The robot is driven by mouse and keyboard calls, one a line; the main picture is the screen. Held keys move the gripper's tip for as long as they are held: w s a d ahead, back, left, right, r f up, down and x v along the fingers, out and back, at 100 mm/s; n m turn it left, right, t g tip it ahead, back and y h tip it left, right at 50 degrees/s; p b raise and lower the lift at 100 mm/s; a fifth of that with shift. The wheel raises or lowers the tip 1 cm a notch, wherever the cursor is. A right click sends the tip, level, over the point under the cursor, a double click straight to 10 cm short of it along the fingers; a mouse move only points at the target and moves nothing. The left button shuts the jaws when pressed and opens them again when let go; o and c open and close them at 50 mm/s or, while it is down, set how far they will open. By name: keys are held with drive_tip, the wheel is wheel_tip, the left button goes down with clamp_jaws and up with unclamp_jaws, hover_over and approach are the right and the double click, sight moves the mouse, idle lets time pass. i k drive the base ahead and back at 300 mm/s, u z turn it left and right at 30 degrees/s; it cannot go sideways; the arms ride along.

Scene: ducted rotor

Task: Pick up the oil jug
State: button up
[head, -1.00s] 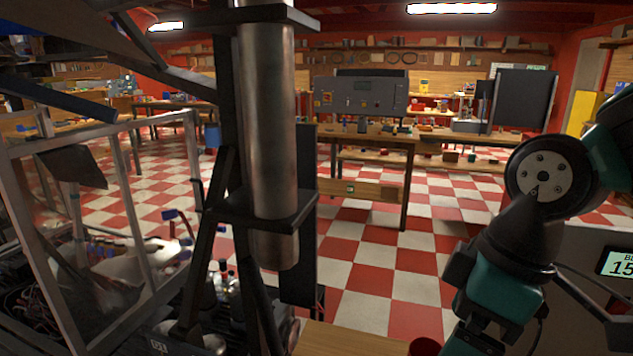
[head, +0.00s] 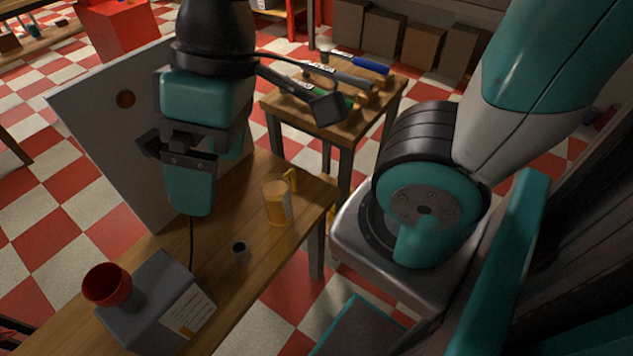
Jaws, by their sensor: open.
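The oil jug looks to be the amber-yellow cylinder with a handle and a pale label (head: 275,205). It stands upright near the right end of the wooden bench (head: 245,275). My gripper (head: 189,190) shows to the left of the jug in the picture, pointing down above the bench and apart from the jug. It is open and holds nothing that I can see. The gap between its fingers is mostly hidden from this angle.
A grey box (head: 155,300) with a red cup (head: 107,285) stands on the bench's near left. A grey panel (head: 105,130) rises behind the bench. A small table (head: 330,115) holding tools stands beyond.

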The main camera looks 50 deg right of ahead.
sight(283, 196)
drive_tip(key=u, duration=0.05)
drive_tip(key=k, duration=0.25)
drive_tip(key=u, duration=0.65)
drive_tip(key=i, duration=0.5)
drive_tip(key=z, duration=1.45)
